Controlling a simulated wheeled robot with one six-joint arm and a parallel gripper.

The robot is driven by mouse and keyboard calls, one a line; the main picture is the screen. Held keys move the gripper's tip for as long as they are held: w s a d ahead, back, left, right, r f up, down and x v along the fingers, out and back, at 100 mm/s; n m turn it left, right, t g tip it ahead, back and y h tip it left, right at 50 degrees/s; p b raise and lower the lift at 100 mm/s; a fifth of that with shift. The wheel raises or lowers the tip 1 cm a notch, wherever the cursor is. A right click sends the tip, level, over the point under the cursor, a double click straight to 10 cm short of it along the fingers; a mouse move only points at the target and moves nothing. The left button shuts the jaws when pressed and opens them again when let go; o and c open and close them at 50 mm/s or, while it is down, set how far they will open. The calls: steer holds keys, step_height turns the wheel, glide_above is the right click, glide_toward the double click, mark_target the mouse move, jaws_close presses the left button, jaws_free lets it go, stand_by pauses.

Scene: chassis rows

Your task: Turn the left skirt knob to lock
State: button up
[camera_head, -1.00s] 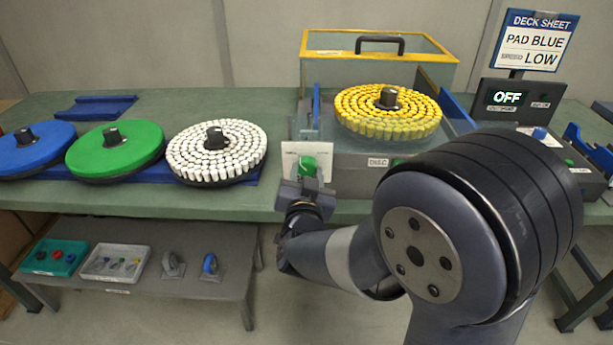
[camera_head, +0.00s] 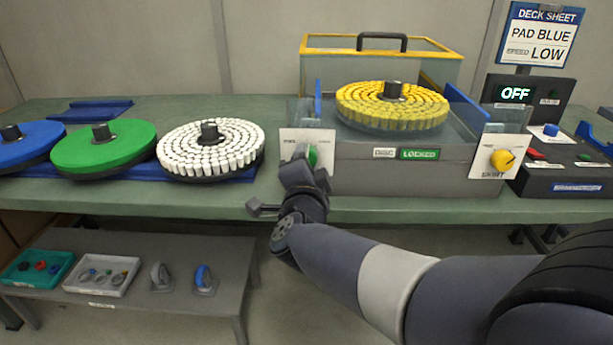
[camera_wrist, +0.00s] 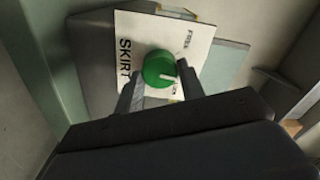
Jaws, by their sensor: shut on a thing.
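The left skirt knob is green and sits on a white plate (camera_head: 296,137) at the machine's front left; my gripper (camera_head: 309,170) hides most of it in the head view. In the wrist view the green knob (camera_wrist: 158,66) lies between the two fingers of my gripper (camera_wrist: 160,83), which is shut on it. The knob's white mark points to the lower right, nearer the partly covered lower word than the word FREE on the plate (camera_wrist: 135,40). A yellow knob (camera_head: 502,160) sits on the right skirt plate. The disc display (camera_head: 420,154) reads LOCKED.
A yellow-topped pad disc (camera_head: 392,106) is on the machine. White (camera_head: 240,140), green (camera_head: 105,150) and blue (camera_head: 25,145) discs lie to the left on the bench. The control box display (camera_head: 515,94) reads OFF. A low table (camera_head: 200,320) holds small trays below.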

steer(key=shift+f+m+b, duration=0.1)
steer(key=shift+m+b, duration=2.5)
steer(key=shift+m, duration=1.2)
steer(key=o, duration=1)
